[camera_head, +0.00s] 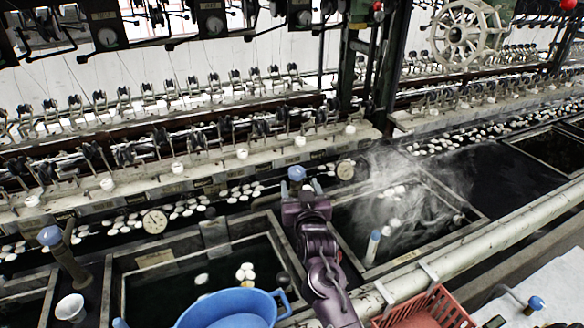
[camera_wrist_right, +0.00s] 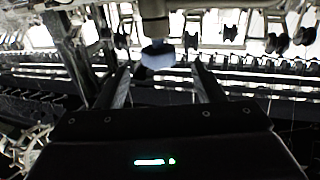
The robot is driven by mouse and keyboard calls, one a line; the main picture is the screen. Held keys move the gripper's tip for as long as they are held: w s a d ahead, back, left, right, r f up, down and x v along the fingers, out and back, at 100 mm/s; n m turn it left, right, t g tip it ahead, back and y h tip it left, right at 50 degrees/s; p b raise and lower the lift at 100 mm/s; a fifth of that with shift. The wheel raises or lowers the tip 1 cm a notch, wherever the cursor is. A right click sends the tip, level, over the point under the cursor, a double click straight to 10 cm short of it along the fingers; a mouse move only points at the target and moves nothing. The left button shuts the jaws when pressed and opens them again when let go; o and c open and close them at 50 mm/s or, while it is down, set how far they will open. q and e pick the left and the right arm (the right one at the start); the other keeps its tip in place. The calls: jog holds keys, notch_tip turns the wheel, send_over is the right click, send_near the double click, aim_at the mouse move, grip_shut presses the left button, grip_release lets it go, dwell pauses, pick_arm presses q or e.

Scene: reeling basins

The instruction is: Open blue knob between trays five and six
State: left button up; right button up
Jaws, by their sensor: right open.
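A blue knob (camera_head: 297,172) stands on a pipe between two dark water trays, at the top of the dividing wall. My right gripper (camera_head: 308,190) is right at it, with the purple arm reaching up from the bottom middle. In the right wrist view the blue knob (camera_wrist_right: 158,56) sits near the far ends of the two open fingers, roughly midway between them. My right gripper (camera_wrist_right: 161,76) is open; I see no finger contact with the knob. The left tray (camera_head: 190,265) holds a few white cocoons; the right tray (camera_head: 400,225) is steaming. My left gripper is out of view.
A blue basin (camera_head: 230,306) and a red crate (camera_head: 425,310) stand in front, either side of my arm. A pale pipe (camera_head: 470,252) runs along the front edge at right. Another blue knob (camera_head: 50,236) stands at left. Gauges (camera_head: 154,221) and reeling machinery line the back.

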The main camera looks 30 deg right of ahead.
aim_at(298, 176)
jog(key=x, duration=0.2)
jog(key=p+x, duration=0.1)
jog(key=x, duration=0.1)
jog(key=shift+s+d+r, duration=0.1)
jog(key=shift+r, duration=0.2)
jog(key=shift+f+x, duration=0.2)
jog(key=shift+x, duration=0.8)
jog(key=shift+w, duration=0.3)
jog(key=shift+d, duration=0.1)
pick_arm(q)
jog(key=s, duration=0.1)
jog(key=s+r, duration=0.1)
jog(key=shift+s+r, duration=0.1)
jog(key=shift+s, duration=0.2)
pick_arm(e)
jog(key=c, duration=1)
